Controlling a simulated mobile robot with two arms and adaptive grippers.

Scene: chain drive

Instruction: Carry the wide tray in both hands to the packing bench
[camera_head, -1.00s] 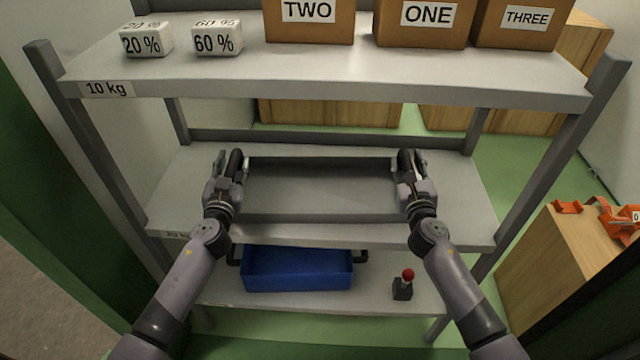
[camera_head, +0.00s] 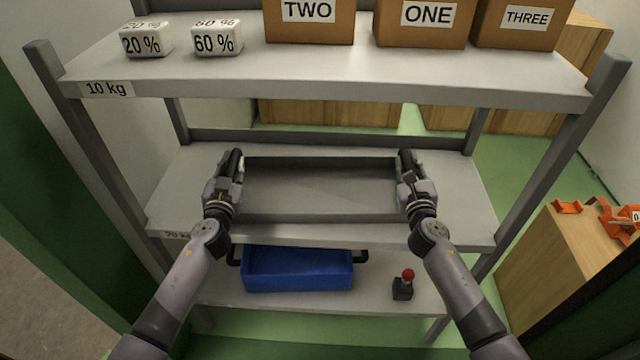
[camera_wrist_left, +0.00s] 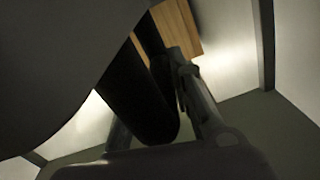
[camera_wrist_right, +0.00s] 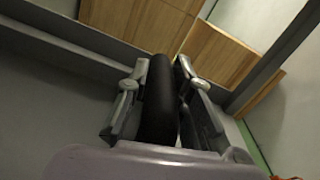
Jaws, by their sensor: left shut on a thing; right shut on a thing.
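The wide grey tray (camera_head: 320,188) sits on the middle shelf, with a black bar handle at each end. My left gripper (camera_head: 231,165) is shut on the tray's left handle, which shows as a black bar in the left wrist view (camera_wrist_left: 145,95). My right gripper (camera_head: 407,163) is shut on the right handle, a black bar between the fingers in the right wrist view (camera_wrist_right: 159,100). The tray looks level and empty. I cannot tell whether any gap lies under it. The packing bench cannot be made out for certain.
The upper shelf (camera_head: 320,75) overhangs behind, with labelled boxes (camera_head: 427,22) and white blocks (camera_head: 217,40). Grey posts (camera_head: 545,170) flank the rack. Below are a blue bin (camera_head: 297,270) and a red-knobbed object (camera_head: 403,287). A wooden cabinet (camera_head: 545,265) with orange parts stands right.

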